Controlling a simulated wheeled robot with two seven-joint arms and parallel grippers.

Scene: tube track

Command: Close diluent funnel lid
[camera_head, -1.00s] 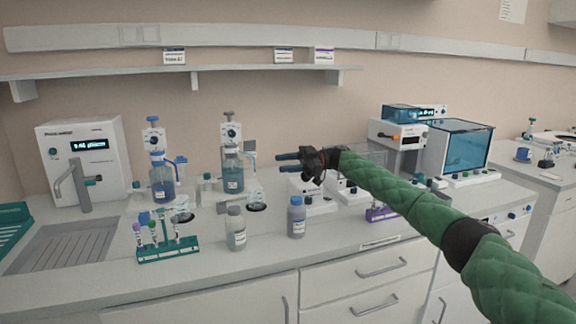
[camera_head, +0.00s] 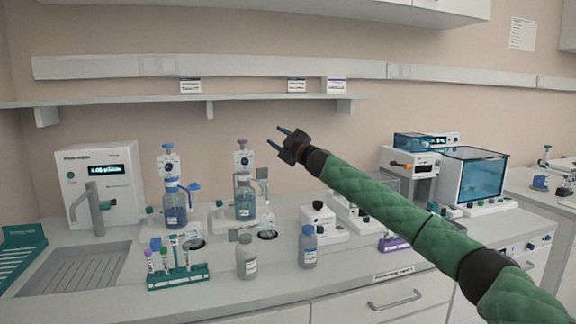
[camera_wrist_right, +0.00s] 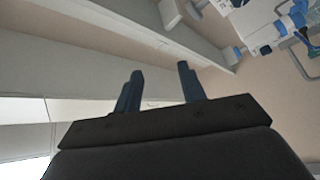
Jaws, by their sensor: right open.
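My right gripper (camera_head: 280,138) is open and empty, raised in front of the wall below the shelf. The left bottle (camera_head: 175,205) has a blue side piece, and the right bottle (camera_head: 245,203) a grey side piece (camera_head: 262,174). A dark round piece (camera_head: 267,235) lies low beside the right bottle. I cannot tell which part is the diluent funnel lid. My left gripper is out of view.
A tube rack (camera_head: 180,277), a grey-capped bottle (camera_head: 247,260) and a blue-capped bottle (camera_head: 308,247) stand at the front of the counter. A wall shelf (camera_head: 200,101) runs behind. A boxy machine (camera_head: 100,185) stands left, and a blue-windowed instrument (camera_head: 470,175) right.

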